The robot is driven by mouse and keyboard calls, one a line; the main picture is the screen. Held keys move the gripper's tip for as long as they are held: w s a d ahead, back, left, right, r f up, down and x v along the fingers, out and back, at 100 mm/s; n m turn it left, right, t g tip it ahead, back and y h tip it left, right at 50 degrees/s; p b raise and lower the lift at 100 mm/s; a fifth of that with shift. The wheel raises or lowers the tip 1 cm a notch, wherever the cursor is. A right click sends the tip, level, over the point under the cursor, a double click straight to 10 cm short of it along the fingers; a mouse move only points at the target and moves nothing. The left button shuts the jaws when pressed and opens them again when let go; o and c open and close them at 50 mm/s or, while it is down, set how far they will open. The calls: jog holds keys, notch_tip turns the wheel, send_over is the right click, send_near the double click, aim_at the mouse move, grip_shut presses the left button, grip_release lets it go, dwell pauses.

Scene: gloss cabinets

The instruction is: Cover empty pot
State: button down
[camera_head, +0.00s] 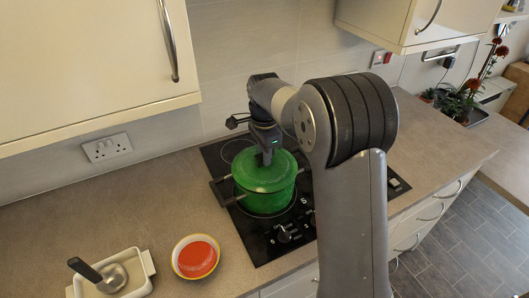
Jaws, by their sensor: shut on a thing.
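A green pot (266,203) with dark side handles stands on the black cooktop (258,245). A green lid (262,177) sits at the top of the pot and looks level with its rim. My gripper (266,157) points down at the middle of the lid and is shut on its knob, which is mostly hidden by the fingers. I cannot tell whether the lid fully touches the rim all round. The inside of the pot is hidden.
A red bowl with a yellow rim (197,258) and a white tray (147,263) with a dark-handled utensil (88,270) stand on the left counter. Wall cabinets (90,50) hang above. Flowers (462,98) stand far right.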

jog(key=shift+f, duration=0.35)
dwell(0.4)
jog(key=c, duration=1.3)
grip_release()
jog(key=shift+o, duration=0.2)
notch_tip(320, 180, up, 11)
jog(key=b, duration=0.1)
jog(key=shift+f, duration=0.1)
notch_tip(320, 180, down, 11)
jog(key=shift+r+p, duration=0.1)
jog(key=shift+p, duration=0.35)
jog(key=shift+r, duration=0.35)
